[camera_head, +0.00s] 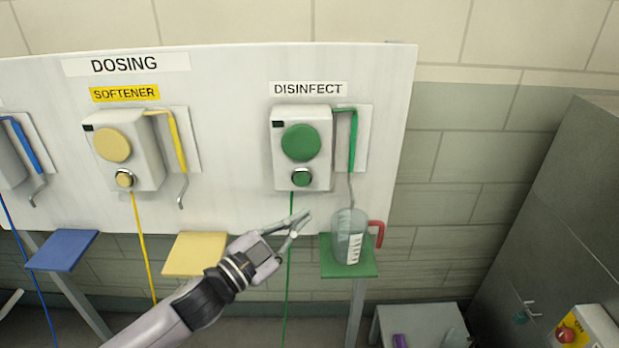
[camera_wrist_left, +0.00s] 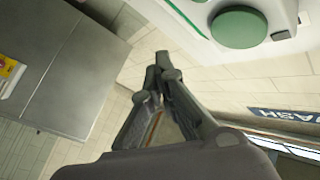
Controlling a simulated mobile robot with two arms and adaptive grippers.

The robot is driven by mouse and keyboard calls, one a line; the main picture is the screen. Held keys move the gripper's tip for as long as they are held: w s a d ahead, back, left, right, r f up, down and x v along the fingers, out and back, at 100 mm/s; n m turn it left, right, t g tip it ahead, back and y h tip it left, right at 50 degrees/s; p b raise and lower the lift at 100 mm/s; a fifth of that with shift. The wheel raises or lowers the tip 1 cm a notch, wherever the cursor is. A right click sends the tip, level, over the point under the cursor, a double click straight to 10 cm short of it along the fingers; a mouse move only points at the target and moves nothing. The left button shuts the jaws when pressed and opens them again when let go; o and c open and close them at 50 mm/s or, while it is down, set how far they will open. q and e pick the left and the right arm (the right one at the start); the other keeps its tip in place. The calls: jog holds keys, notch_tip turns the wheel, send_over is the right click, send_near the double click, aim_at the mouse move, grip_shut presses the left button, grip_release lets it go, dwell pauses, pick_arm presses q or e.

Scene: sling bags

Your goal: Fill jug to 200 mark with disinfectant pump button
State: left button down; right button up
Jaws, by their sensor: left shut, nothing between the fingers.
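The disinfectant pump (camera_head: 302,148) is a white box under the DISINFECT label on the dosing board. It has a large green disc (camera_head: 300,142) and a smaller green button (camera_head: 301,177) below. A clear jug (camera_head: 349,238) with a white scale and a red handle (camera_head: 376,232) stands upright on the green shelf (camera_head: 340,271), under the pump's spout (camera_head: 351,185). Its liquid level is too small to tell. My left gripper (camera_head: 300,222) is below the button and left of the jug, apart from both. In the left wrist view its fingertips (camera_wrist_left: 165,65) are together and empty. My right gripper is out of view.
The yellow softener pump (camera_head: 124,150) and its yellow shelf (camera_head: 195,254) are to the left, with a blue shelf (camera_head: 62,250) beyond. A grey cabinet (camera_head: 555,200) stands at the right, near a yellow box with a red button (camera_head: 565,334).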

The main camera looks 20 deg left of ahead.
aim_at(302, 179)
pick_arm(q)
jog(key=shift+s+d+r, duration=0.2)
jog(key=shift+r, duration=0.3)
jog(key=shift+w, duration=0.1)
jog(key=w+a, duration=0.2)
jog(key=w, duration=0.6)
jog(key=shift+w+a, duration=0.2)
jog(key=shift+a, duration=0.05)
dwell(1.2)
jog(key=shift+w+a, duration=0.1)
jog(key=shift+w, duration=0.3)
